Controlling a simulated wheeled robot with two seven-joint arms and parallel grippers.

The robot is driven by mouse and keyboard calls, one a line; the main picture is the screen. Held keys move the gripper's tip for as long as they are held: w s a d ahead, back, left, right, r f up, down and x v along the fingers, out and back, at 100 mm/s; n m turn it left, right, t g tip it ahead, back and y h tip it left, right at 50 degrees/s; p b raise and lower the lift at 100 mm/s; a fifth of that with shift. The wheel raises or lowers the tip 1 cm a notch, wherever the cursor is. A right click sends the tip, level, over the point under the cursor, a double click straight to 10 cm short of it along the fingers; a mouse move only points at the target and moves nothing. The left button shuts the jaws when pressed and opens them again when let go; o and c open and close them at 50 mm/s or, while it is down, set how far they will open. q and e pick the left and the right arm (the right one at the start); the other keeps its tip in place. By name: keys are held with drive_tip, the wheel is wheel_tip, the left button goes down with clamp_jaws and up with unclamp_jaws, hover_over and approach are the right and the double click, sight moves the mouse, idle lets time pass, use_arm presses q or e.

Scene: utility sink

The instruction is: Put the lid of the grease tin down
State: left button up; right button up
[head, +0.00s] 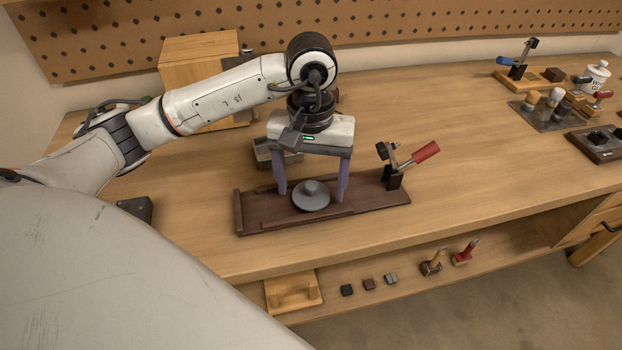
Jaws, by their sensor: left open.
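A round dark grey lid (309,201) with a raised knob lies level on a dark wooden board (262,218) on the workbench. My left gripper (312,197) points down over it, open, with its two purple fingers on either side of the lid and apart from the knob. I cannot tell whether a shallow tin is under the lid. A small box-like container (263,155) stands behind the gripper, partly hidden by it. My right gripper is not in view.
A toggle clamp with a red handle (425,153) stands at the board's right end. A wooden box (190,60) stands at the back left. More tools and a white pot (596,77) are at the far right. The bench (480,150) between is clear.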

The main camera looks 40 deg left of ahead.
sight(311, 185)
use_arm(q)
wheel_tip(311, 185, up, 12)
drive_tip(key=shift+r+p, duration=0.15)
drive_tip(key=shift+p, duration=0.2)
idle(0.6)
